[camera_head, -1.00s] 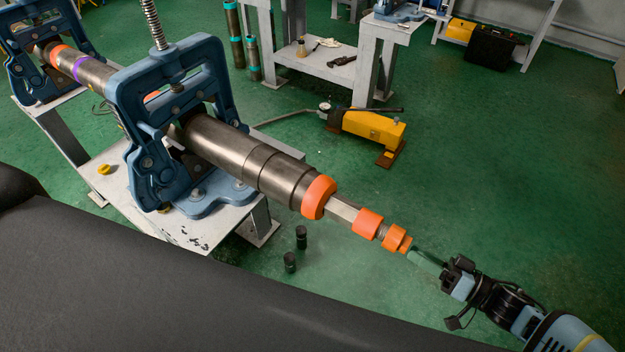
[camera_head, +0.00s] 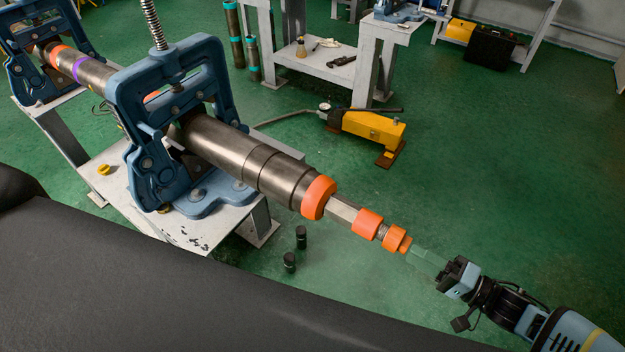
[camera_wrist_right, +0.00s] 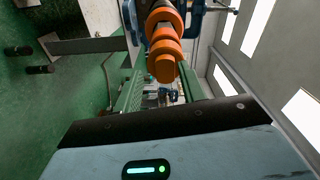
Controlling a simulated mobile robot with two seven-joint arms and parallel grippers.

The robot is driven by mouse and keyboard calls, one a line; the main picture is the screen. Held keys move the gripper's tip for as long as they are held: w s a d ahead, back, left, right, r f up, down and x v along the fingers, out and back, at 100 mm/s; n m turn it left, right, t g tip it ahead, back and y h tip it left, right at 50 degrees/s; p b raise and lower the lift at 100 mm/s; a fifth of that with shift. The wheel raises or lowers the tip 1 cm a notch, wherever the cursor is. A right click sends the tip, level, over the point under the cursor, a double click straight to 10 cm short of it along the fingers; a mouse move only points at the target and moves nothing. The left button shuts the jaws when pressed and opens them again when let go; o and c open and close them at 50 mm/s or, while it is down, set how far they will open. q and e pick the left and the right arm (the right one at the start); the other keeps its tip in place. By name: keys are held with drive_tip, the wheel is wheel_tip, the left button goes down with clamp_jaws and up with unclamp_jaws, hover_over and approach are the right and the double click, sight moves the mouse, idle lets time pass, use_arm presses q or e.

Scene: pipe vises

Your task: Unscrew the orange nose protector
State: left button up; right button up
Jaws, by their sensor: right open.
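The orange nose protector (camera_head: 397,240) is a stepped orange piece at the free end of the long metal tool. It also shows in the right wrist view (camera_wrist_right: 164,66), upper middle, end-on to the camera. Behind it on the rod are an orange collar (camera_head: 367,224) and a larger orange ring (camera_head: 319,198). My left gripper is not in view.
A blue pipe vise (camera_head: 216,70) on a white stand (camera_head: 205,228) holds the tool; a second vise (camera_head: 22,77) stands far left. Two black cylinders (camera_head: 301,237) stand on the floor below. A yellow pump (camera_head: 372,125) lies behind. Green floor right of the tool is clear.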

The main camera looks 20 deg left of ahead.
sight(398, 240)
idle(0.3)
drive_tip(key=shift+x, duration=1.15)
drive_tip(key=shift+w+d+r, duration=0.1)
drive_tip(key=shift+w+r, duration=0.25)
drive_tip(key=shift+c, duration=0.2)
